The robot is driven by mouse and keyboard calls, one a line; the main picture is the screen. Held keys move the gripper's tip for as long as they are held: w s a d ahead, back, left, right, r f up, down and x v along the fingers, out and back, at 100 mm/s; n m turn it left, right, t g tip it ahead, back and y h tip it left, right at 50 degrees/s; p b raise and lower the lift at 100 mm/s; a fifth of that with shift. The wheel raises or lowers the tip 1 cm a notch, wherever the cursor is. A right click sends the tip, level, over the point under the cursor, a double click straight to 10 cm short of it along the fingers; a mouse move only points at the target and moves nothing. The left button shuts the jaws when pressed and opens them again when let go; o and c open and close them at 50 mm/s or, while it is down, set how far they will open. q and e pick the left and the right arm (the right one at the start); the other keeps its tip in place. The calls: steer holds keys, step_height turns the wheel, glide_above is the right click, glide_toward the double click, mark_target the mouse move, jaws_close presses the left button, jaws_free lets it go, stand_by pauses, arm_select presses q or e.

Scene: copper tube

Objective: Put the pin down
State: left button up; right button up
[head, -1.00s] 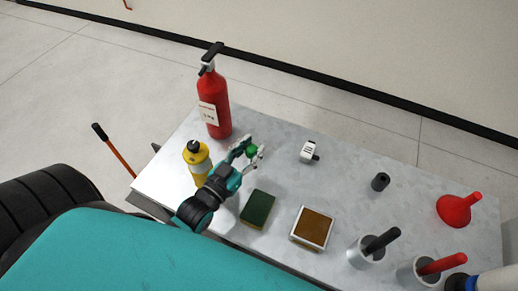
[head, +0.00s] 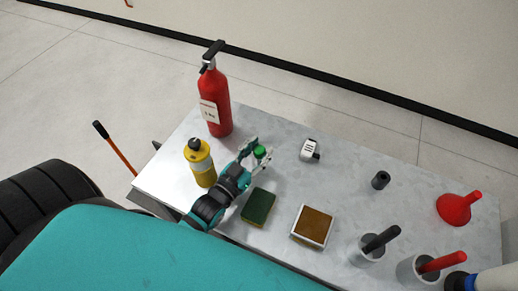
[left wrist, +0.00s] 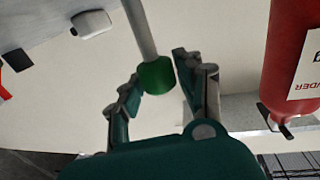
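The pin has a green head (head: 260,151) and a grey shaft. In the left wrist view, the green head (left wrist: 157,76) lies between my left fingers, with the shaft (left wrist: 139,28) running up to the picture's top edge. The shaft's far end is out of that view. My left gripper (head: 259,149) is over the table beside the yellow bottle. Its fingers (left wrist: 157,70) are spread on both sides of the head, with a visible gap at the right finger and a very narrow one at the left.
The grey table (head: 330,180) holds a red extinguisher (head: 214,103), yellow bottle (head: 199,163), sponge (head: 259,207), brown-topped tray (head: 314,211), white device (head: 310,150), black cylinder (head: 381,180) and red funnel (head: 455,208). Two cups with handles stand at front right. The table centre is clear.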

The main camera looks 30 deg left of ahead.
arm_select(q)
steer(key=shift+o, duration=0.8)
steer(key=shift+s+r, duration=0.1)
steer(key=shift+s, duration=0.05)
steer(key=s, duration=0.4)
steer(key=s+b, duration=0.1)
steer(key=s, duration=0.2)
steer(key=s+a, duration=0.1)
steer(key=s, duration=0.3)
steer(key=shift+s+a, duration=0.1)
steer(key=shift+s, duration=0.25)
